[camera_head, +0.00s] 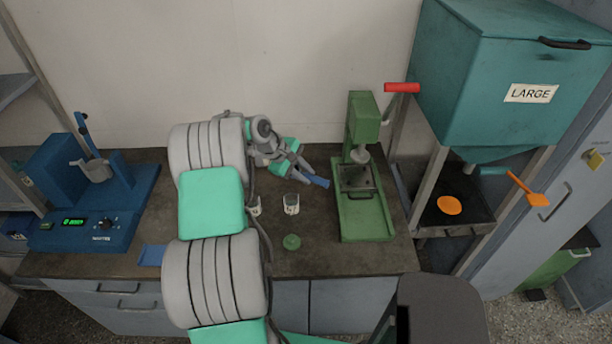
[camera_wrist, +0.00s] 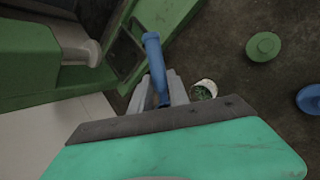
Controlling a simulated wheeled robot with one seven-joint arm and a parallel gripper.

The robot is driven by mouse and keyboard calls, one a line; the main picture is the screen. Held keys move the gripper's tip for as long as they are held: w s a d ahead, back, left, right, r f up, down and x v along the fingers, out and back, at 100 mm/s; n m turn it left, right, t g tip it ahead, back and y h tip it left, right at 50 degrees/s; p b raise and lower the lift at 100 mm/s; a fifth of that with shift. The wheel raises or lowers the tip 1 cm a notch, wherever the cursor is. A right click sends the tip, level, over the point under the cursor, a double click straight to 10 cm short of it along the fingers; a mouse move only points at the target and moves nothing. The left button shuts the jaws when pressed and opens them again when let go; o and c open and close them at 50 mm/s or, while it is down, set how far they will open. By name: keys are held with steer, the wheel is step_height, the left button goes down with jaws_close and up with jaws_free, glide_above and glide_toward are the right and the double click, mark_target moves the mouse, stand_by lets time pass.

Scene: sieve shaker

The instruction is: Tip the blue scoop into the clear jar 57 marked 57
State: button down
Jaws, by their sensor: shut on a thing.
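My gripper (camera_head: 306,177) is shut on the blue scoop (camera_head: 319,182), above the bench and left of the green press. In the wrist view the fingers (camera_wrist: 164,92) close around the scoop's blue handle (camera_wrist: 153,50); its bowl is not clearly visible. A small clear jar (camera_head: 291,204) stands upright on the bench, just below the gripper in the head view. A second small jar (camera_head: 256,207) is partly hidden by my arm. The wrist view shows one open jar (camera_wrist: 204,90) with green bits inside, beside the fingers. The jar marks are too small to read.
A green lid (camera_head: 291,242) lies in front of the jars. A blue round piece (camera_wrist: 309,98) lies nearby. The green press (camera_head: 365,215) stands to the right, the blue shaker (camera_head: 75,215) far left. A teal hopper marked LARGE (camera_head: 500,75) stands at right.

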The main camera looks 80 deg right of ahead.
steer(key=shift+a+f+m+g+h+b, duration=0.2)
steer(key=shift+h+b, duration=0.5)
steer(key=shift+b, duration=1.25)
steer(key=shift+d+f+m+g+h+b, duration=0.15)
steer(key=shift+g+h+b, duration=0.4)
steer(key=shift+b, duration=1.35)
steer(key=shift+a+h+b, duration=0.1)
steer(key=shift+h+b, duration=0.25)
steer(key=shift+b, duration=0.15)
steer(key=h+b, duration=0.1)
steer(key=b, duration=0.4)
steer(key=m+g+h+b, duration=0.1)
steer(key=h+b, duration=0.1)
steer(key=b, duration=0.3)
steer(key=shift+w+a+f+g+b, duration=0.15)
steer(key=shift+a+f+g+b, duration=0.05)
steer(key=shift+a+g+b, duration=0.1)
steer(key=g+h+b, duration=0.1)
steer(key=b, duration=0.3)
steer(key=m+g+h+b, duration=0.1)
steer(key=h+b, duration=0.1)
steer(key=b, duration=0.3)
steer(key=a+f+m+g+h+b, duration=0.1)
steer(key=b, duration=0.4)
steer(key=shift+w+h, duration=0.15)
steer(key=shift+h, duration=0.25)
